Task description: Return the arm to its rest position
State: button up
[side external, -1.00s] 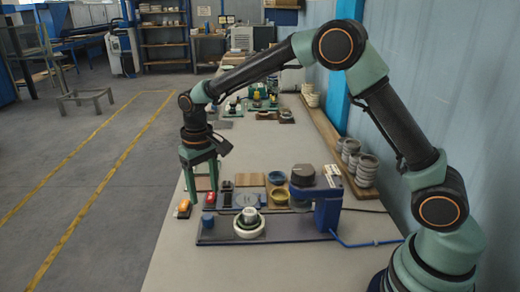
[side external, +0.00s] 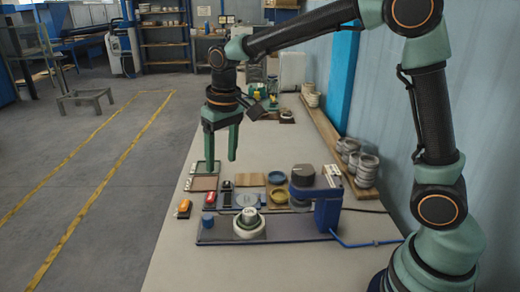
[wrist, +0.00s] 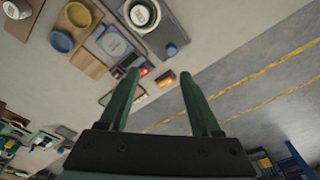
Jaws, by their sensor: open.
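My gripper (side external: 221,166) points down with its two green fingers apart and nothing between them. It hangs above the left part of the bench, over or near a small framed tray (side external: 205,183); its exact height is hard to tell. In the wrist view the open fingers (wrist: 160,82) reach toward the bench edge, with the floor beyond. The plate dryer (side external: 290,228) is a long blue base on the bench with an upright blue block at its right end. A white-and-green round piece (side external: 249,225) sits on it.
An orange-and-black item (side external: 183,209) lies near the bench's left edge. A blue bowl (side external: 277,178), a yellow bowl (side external: 278,196) and a wooden board stand behind the dryer. Stacked grey rings (side external: 367,170) stand by the wall. The front of the bench (side external: 250,270) is clear.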

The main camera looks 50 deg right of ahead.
jog(key=s+d+r+t, duration=0.2)
jog(key=s+d, duration=0.1)
jog(key=s, duration=0.4)
jog(key=s+d+r+t, duration=0.2)
jog(key=s+d, duration=0.2)
jog(key=s, duration=0.4)
jog(key=shift+s+d+r, duration=0.15)
jog(key=shift+s+d, duration=0.15)
